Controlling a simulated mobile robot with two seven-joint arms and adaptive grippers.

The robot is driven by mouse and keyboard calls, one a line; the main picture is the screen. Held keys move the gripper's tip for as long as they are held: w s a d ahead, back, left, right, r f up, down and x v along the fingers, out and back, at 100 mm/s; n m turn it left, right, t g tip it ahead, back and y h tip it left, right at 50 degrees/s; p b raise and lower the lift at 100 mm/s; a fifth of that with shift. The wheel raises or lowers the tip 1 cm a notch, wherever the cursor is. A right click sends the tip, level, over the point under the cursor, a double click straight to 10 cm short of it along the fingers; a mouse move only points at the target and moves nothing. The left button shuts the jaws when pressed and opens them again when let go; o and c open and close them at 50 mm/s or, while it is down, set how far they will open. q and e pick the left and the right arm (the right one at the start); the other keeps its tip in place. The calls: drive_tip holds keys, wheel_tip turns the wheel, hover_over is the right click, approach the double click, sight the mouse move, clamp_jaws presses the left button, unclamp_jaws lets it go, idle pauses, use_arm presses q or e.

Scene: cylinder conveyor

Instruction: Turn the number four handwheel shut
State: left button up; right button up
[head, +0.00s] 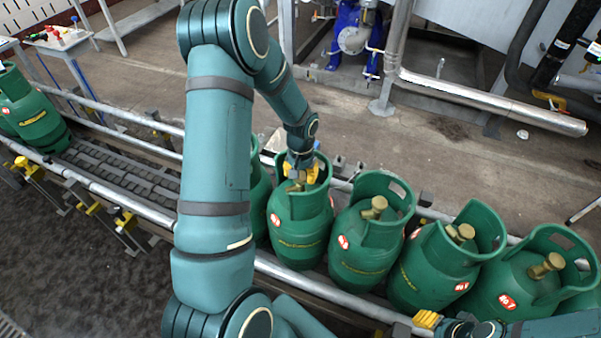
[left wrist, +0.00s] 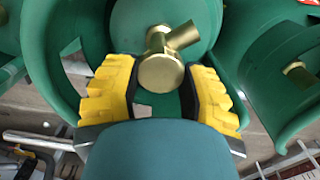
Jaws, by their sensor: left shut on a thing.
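A row of green gas cylinders stands on the conveyor, each with a brass valve inside a green collar. My left gripper (head: 303,172) reaches down into the collar of one cylinder (head: 298,232), whose red-and-white label is too small to read. In the left wrist view its yellow fingers (left wrist: 160,92) sit on either side of the round brass handwheel (left wrist: 160,73), shut on it. The valve's side outlet points up and right there.
Neighbouring cylinders stand close on both sides, including one (head: 371,232) just right and one labelled No 7 (head: 523,285) at far right. Rails (head: 100,195) edge the conveyor. More cylinders (head: 32,118) stand at far left, with bare rollers between.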

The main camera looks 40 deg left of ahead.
sight(301, 176)
use_arm(q)
drive_tip(key=m+p, duration=0.1)
drive_tip(key=m, duration=0.5)
drive_tip(key=shift+d+m, duration=0.1)
drive_tip(key=shift+m, duration=0.3)
idle(0.4)
drive_tip(key=o, duration=1.2)
wheel_tip(301, 176, up, 12)
